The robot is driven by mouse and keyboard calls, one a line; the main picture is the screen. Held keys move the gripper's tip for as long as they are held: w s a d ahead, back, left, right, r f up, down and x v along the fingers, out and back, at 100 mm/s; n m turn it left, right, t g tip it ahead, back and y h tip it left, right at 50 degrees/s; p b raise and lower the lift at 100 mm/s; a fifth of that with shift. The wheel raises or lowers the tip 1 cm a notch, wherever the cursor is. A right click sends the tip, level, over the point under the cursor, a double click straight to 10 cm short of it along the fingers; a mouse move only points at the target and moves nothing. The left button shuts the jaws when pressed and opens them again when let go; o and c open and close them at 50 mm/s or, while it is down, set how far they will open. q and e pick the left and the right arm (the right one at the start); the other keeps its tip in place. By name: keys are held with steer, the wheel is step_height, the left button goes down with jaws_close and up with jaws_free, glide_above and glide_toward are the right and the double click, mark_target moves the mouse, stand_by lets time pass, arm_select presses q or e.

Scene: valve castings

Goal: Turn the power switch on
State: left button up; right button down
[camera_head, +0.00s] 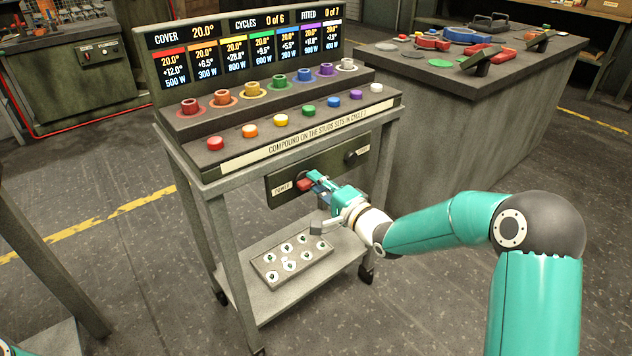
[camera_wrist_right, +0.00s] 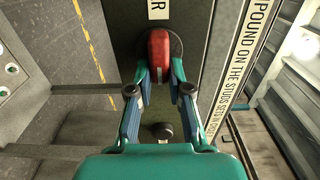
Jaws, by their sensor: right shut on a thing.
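The power switch (camera_head: 304,184) is a red knob on the dark front panel of the cart, beside the POWER label. It also shows as a red rounded handle in the right wrist view (camera_wrist_right: 159,55), with its long side in line with the gripper. My right gripper (camera_head: 313,179) reaches it from the right, and its fingertips (camera_wrist_right: 160,75) are shut on the red knob's near end, one on each side. A black round knob (camera_head: 351,156) sits further right on the panel. At the lower left corner only a small teal piece of my left arm shows; its gripper is out of view.
The cart's upper shelf holds a row of coloured buttons (camera_head: 281,121) and coloured rings below a display (camera_head: 246,45). A tray (camera_head: 262,268) of round pieces lies on the lower shelf. A workbench (camera_head: 470,120) stands behind at right. The floor in front is clear.

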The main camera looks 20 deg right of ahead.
steer(key=shift+d+f+m, duration=0.15)
steer(key=shift+f+m, duration=0.1)
steer(key=shift+m, duration=0.05)
steer(key=c, duration=1.1)
jaws_free()
steer(key=shift+r, duration=0.1)
steer(key=v, duration=1.2)
